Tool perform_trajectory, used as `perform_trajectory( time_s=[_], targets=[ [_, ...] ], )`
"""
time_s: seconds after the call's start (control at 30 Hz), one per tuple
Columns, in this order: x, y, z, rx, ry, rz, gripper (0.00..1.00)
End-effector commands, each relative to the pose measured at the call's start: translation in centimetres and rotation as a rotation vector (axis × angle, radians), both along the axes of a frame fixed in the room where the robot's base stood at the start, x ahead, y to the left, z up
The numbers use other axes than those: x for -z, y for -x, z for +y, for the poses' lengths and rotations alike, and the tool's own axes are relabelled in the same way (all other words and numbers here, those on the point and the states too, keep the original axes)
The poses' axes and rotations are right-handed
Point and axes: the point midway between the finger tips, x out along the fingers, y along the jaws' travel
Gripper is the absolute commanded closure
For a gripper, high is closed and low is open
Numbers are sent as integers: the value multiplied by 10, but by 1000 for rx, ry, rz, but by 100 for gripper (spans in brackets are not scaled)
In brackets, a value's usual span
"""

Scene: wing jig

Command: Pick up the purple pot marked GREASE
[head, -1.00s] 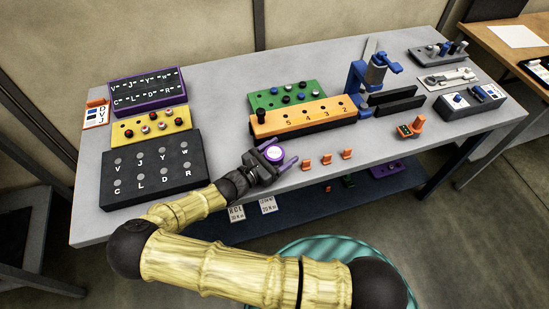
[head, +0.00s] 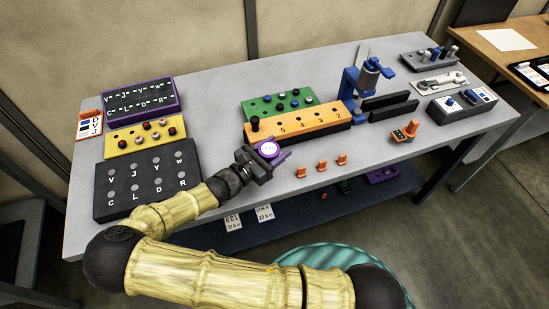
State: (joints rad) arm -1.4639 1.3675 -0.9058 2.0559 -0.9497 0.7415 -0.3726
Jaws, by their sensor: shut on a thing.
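The purple pot (head: 268,149) has a white round top and stands out in front of the orange numbered block, near the middle of the table. Any GREASE marking is too small to read. My gripper (head: 270,155) reaches in from the lower left and is shut on the pot, with purple-tipped fingers on both sides of it. The fingers and gripper body hide the pot's lower part. I cannot tell whether the pot touches the table.
The orange block (head: 300,129) stands close behind the pot, with a green rack (head: 270,106) beyond. A black lettered board (head: 130,195) lies left. Several small orange pieces (head: 322,166) stand right along the front edge. A blue clamp stand (head: 355,88) stands farther back.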

Motion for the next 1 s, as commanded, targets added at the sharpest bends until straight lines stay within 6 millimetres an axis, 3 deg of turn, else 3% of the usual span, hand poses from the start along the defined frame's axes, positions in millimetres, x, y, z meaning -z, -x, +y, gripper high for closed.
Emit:
perform_trajectory(
  time_s=[0.1, 0.3, 1.0],
  targets=[
    [-22, 0, 0, 1, -3, -1, 74],
    [-44, 0, 0, 0, 0, 0, 74],
    [-51, 0, 0, 0, 1, -1, 74]
  ],
)
